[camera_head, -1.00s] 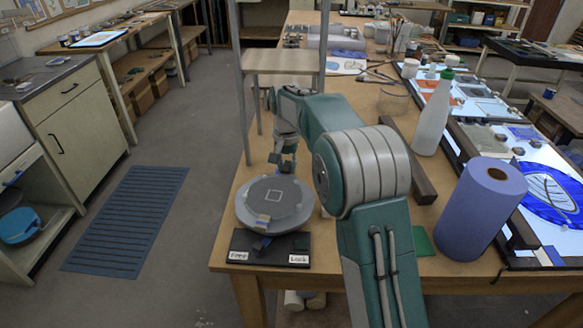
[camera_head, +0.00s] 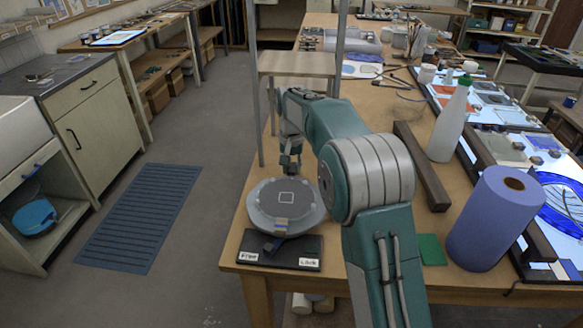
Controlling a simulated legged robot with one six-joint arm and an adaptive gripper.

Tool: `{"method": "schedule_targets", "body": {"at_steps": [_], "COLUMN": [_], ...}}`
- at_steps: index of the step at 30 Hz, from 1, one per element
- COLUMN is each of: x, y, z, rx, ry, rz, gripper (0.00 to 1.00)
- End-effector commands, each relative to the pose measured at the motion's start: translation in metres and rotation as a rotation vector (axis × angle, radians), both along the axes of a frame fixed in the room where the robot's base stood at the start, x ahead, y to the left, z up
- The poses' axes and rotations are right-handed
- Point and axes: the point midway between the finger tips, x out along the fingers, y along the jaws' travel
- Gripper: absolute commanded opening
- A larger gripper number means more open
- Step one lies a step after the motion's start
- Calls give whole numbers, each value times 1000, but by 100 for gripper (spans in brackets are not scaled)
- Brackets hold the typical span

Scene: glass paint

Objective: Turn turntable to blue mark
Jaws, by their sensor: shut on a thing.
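The grey round turntable (camera_head: 262,208) sits on a dark base (camera_head: 292,250) at the near left corner of the wooden table. A pale square outline (camera_head: 287,198) marks its top, and a small tan patch (camera_head: 281,221) shows near its front edge. I cannot clearly make out a blue mark.
My arm crosses the right of the turntable. A small wooden stand (camera_head: 297,64) with metal posts rises behind the gripper.

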Motion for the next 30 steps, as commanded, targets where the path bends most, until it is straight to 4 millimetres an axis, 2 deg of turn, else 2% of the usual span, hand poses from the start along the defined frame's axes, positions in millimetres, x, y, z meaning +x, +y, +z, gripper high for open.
{"method": "schedule_targets", "body": {"at_steps": [4, 5, 6, 7, 20, 23, 30], "x": [4, 4, 4, 4, 2, 2, 3], "y": [-2, -1, -1, -1, 2, 2, 1], "z": [3, 3, 3, 2, 6, 19, 70], "rx": [-1, -1, 0, 0, 0, 1, 0], "ry": [-19, -19, -18, -17, -11, -12, -14], "rz": [-3, -3, -3, -2, -1, -1, -1], "gripper": [0, 45, 62, 66, 66, 66, 66]}}
